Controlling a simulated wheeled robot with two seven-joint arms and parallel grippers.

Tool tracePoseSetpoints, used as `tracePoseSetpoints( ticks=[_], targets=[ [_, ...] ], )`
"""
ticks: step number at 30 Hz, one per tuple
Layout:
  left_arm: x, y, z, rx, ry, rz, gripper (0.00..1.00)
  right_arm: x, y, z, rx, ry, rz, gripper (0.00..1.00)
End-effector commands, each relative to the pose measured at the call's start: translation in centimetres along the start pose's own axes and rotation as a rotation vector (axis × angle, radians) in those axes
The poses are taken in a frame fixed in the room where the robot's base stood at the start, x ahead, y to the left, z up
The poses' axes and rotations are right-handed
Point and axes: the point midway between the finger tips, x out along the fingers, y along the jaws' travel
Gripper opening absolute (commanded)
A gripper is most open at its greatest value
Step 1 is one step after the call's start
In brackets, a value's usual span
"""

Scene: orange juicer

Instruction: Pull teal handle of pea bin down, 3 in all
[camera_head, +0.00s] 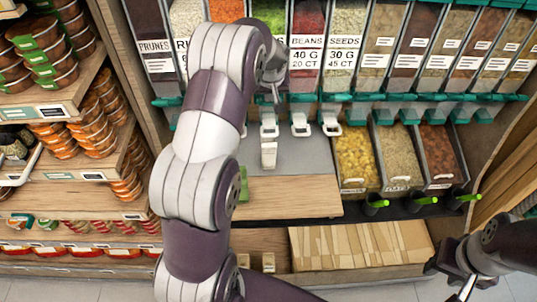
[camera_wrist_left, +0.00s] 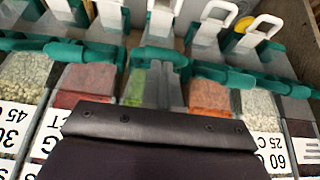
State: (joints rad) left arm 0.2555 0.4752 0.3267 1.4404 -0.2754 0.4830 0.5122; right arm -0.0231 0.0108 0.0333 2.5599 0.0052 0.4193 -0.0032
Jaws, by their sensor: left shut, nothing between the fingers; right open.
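The pea bin (camera_head: 268,14), filled with green peas, stands in the row of dispensers at the back, partly hidden by my left arm. Its teal handle (camera_head: 268,104) shows just below my left gripper (camera_head: 275,93), with a pale spout beneath. In the left wrist view, a little green of the pea bin (camera_wrist_left: 134,90) shows beside my shut, empty fingers (camera_wrist_left: 163,75). The fingertips are close to the teal handle (camera_wrist_left: 157,54); I cannot tell whether they touch it. My right gripper (camera_head: 465,286) is open and empty at the lower right, far from the bins.
Beans (camera_head: 307,20) and seeds (camera_head: 347,20) bins stand right of the pea bin. Open bins (camera_head: 357,160) with black-and-green scoops (camera_head: 375,204) sit lower right. A wooden counter (camera_head: 290,200) lies below the dispensers.

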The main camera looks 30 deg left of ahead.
Motion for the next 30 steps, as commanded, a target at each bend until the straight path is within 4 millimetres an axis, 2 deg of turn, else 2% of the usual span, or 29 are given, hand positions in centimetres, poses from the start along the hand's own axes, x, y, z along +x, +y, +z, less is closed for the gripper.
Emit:
tracePoseSetpoints(
  ticks=[1,23,30],
  targets=[
    [0.7,0.0,0.4,0.001,-0.001,0.000,0.00,0.6,0.0,0.1,0.000,0.000,0.000,0.43],
    [3.5,0.0,2.4,0.000,0.008,0.003,0.00,4.1,0.0,0.5,0.000,0.000,0.000,0.43],
    [3.1,0.0,2.3,0.000,0.005,0.001,0.00,3.7,0.0,0.4,0.000,0.000,0.000,0.43]
  ],
)
